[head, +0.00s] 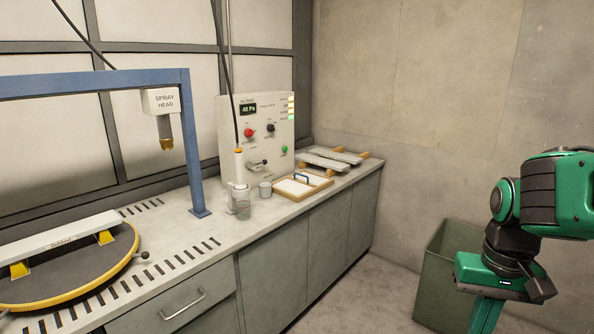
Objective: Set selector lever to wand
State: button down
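The selector lever (258,165) is a small grey handle low on the front of the pale control panel (228,119). It looks roughly level, but its labels are too small to read, so I cannot tell its setting. The panel also carries a red knob (249,132), a black knob (271,128), a green button (284,149) and a lit display (248,109). Parts of my green and black arm show at the right, well apart from the panel. My gripper is not in view.
A blue frame (190,145) with a spray head (162,102) stands left of the panel. A round turntable (95,284) is at left. A green bin (428,279) stands near my arm.

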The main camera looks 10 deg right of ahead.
aim_at(248, 165)
jog(key=z, duration=0.1)
jog(key=i, duration=1)
jog(key=u, duration=0.05)
